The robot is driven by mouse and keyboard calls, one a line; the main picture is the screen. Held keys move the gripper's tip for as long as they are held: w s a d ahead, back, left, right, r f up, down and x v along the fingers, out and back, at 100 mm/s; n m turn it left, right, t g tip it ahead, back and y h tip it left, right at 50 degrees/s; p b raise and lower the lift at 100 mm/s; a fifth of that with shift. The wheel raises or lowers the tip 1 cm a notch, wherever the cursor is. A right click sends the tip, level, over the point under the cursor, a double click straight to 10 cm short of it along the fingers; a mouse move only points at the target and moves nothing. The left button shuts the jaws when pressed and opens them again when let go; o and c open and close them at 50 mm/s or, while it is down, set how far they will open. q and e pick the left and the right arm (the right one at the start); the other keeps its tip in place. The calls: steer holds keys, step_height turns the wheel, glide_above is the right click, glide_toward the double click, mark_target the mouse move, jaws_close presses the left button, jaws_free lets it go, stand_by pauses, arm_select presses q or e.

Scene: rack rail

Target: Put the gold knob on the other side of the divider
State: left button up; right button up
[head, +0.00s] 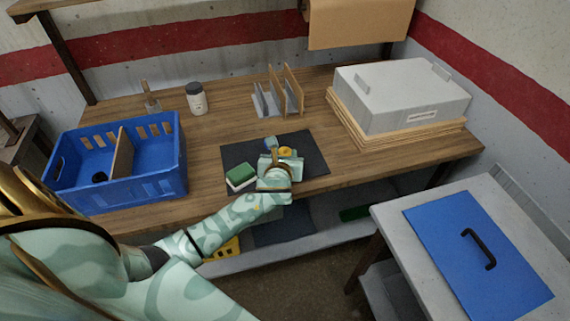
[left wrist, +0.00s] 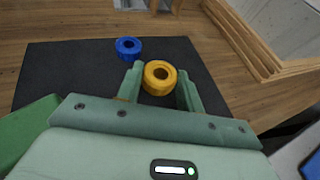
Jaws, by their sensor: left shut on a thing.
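The gold knob (left wrist: 160,78) is a yellow ring with a dark hole. It sits between the two fingers of my left gripper (left wrist: 160,92), which is shut on it. In the head view the gold knob (head: 285,151) shows only in part beyond my left gripper (head: 280,158), over the dark mat (head: 307,147). The blue crate (head: 85,203) stands at the left, with a wooden divider (head: 122,155) across it. A small black round thing (head: 99,177) lies in the crate's left compartment. The right compartment looks empty as far as I see. My right gripper is not in view.
A blue knob (left wrist: 128,48) and a green-and-white block (head: 240,177) are on the mat. Behind stand a jar (head: 196,99) and an upright rack (head: 286,91). A grey box (head: 400,95) on boards fills the back right. Bare tabletop lies between crate and mat.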

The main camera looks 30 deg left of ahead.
arm_select(q)
step_height(320, 180, down, 3)
steer(key=shift+s+r+b, duration=0.1)
steer(key=shift+r+b, duration=0.1)
steer(key=shift+b, duration=0.15)
steer(key=shift+f, duration=0.15)
steer(key=shift+r, duration=0.2)
steer(key=o, duration=1)
steer(key=shift+f, duration=0.15)
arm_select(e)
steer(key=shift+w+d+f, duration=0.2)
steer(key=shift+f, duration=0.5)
arm_select(q)
steer(key=shift+d+r, duration=0.1)
steer(key=shift+r, duration=0.15)
steer(key=p+v, duration=0.3)
steer(key=v, duration=0.8)
steer(key=shift+s+r+p, duration=0.2)
steer(key=shift+s+p, duration=0.15)
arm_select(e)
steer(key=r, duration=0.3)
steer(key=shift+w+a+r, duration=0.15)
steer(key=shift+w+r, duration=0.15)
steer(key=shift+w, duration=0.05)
